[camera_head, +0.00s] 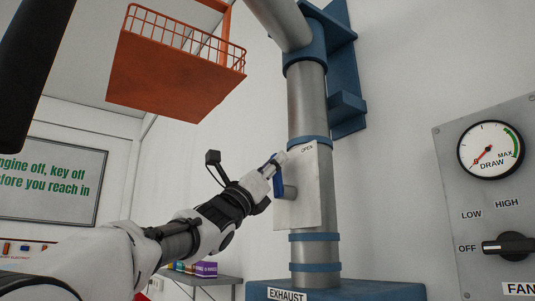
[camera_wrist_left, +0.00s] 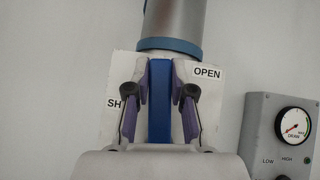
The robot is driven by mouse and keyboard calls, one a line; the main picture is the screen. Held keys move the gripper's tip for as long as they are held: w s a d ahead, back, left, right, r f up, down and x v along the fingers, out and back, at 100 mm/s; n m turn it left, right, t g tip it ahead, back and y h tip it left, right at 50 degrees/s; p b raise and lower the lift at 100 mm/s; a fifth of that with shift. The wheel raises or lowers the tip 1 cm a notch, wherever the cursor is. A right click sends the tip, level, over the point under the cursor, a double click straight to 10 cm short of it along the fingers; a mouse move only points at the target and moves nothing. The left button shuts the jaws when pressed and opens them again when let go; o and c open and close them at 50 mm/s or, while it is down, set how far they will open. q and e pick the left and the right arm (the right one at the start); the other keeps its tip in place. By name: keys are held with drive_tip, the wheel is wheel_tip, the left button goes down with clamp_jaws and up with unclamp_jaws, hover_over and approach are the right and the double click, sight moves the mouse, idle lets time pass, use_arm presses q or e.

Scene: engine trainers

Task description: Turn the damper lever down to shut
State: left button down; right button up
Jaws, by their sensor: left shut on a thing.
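The damper lever is a blue bar (camera_head: 277,181) on a pale plate (camera_head: 312,205) fixed to the grey exhaust pipe (camera_head: 306,95). My left gripper (camera_head: 271,169) is shut on the lever. In the left wrist view the blue lever (camera_wrist_left: 159,105) runs upright in the picture between the two fingers of my left gripper (camera_wrist_left: 160,100). The OPEN label (camera_wrist_left: 207,72) is right of the lever there. A label reading SH (camera_wrist_left: 114,104) is at the left, partly hidden by a finger. My right gripper is not in view.
An orange basket (camera_head: 175,75) hangs at the upper left. A grey fan panel (camera_head: 465,200) with a draw gauge (camera_head: 490,150) and a black knob (camera_head: 508,246) is at the right. A blue exhaust base (camera_head: 370,291) is below the pipe.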

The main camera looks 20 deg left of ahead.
use_arm(q)
drive_tip(key=shift+f+n+t+y, duration=0.1)
drive_tip(key=shift+n+t+y, duration=0.2)
drive_tip(key=shift+n+y, duration=0.55)
drive_tip(key=shift+a+f+n+t+y+b, duration=0.1)
drive_tip(key=shift+n+t+y+b, duration=0.2)
drive_tip(key=shift+n+y+b, duration=0.45)
use_arm(e)
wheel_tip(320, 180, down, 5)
drive_tip(key=b, duration=0.4)
use_arm(q)
drive_tip(key=w+a+f+n+g+y+p, duration=0.1)
drive_tip(key=a+f+n+g+y+p, duration=0.1)
drive_tip(key=n+y, duration=0.4)
drive_tip(key=w+a+f+n+g+y+p, duration=0.1)
drive_tip(key=n+y+p, duration=0.5)
drive_tip(key=n, duration=0.8)
drive_tip(key=shift+w+a+f+g+y, duration=0.45)
drive_tip(key=shift+w+f+g, duration=0.2)
drive_tip(key=shift+f+g, duration=0.95)
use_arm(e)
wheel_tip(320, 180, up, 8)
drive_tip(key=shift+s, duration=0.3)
use_arm(q)
drive_tip(key=shift+r+g, duration=0.2)
drive_tip(key=shift+g, duration=0.1)
